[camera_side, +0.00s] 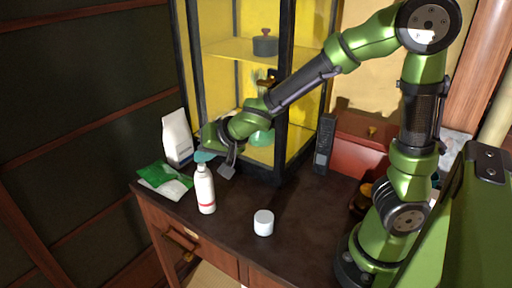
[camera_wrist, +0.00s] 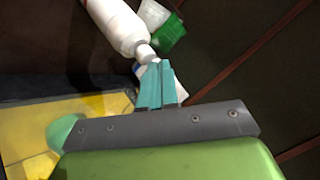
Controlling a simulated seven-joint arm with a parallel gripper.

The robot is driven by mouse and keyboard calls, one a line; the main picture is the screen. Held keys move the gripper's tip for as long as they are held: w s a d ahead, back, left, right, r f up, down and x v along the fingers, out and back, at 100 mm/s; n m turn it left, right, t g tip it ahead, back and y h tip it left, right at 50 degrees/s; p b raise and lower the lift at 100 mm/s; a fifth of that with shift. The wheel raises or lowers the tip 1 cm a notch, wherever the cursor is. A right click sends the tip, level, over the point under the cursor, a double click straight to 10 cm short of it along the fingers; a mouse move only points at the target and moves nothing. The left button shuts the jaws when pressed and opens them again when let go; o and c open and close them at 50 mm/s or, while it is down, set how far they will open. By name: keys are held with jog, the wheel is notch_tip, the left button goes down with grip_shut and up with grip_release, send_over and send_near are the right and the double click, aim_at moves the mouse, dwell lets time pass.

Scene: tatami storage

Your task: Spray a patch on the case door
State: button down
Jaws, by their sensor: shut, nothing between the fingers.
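A white spray bottle (camera_side: 206,190) with a red band stands upright on the dark cabinet top, and also shows in the wrist view (camera_wrist: 115,25). My gripper (camera_side: 204,157) is at the bottle's top; its teal fingers (camera_wrist: 156,66) are shut with nothing between them. In the wrist view the fingertips are at or very close to the nozzle; I cannot tell whether they touch. The case (camera_side: 283,100) has a dark frame and yellow interior, and stands behind my arm. My arm hides part of its front, and I cannot tell whether its door is open.
A white jar (camera_side: 264,222) stands in front, to the right. A dark pot (camera_side: 265,43) sits on the case shelf. A black handset (camera_side: 325,145) and red box (camera_side: 360,145) stand right of the case.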

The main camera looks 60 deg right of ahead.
dwell(0.6)
jog(key=shift+r, duration=0.45)
jog(key=shift+d+r, duration=0.15)
jog(key=shift+r, duration=0.4)
notch_tip(320, 180, up, 5)
jog(key=shift+f, duration=0.1)
dwell(0.6)
jog(key=n+g, duration=0.2)
send_near(207, 173)
notch_tip(207, 173, up, 3)
jog(key=s+d+r+n+y, duration=0.1)
jog(key=s+r, duration=0.2)
jog(key=s, duration=1)
jog(key=shift+s+r+n, duration=0.15)
jog(key=shift+n, duration=0.25)
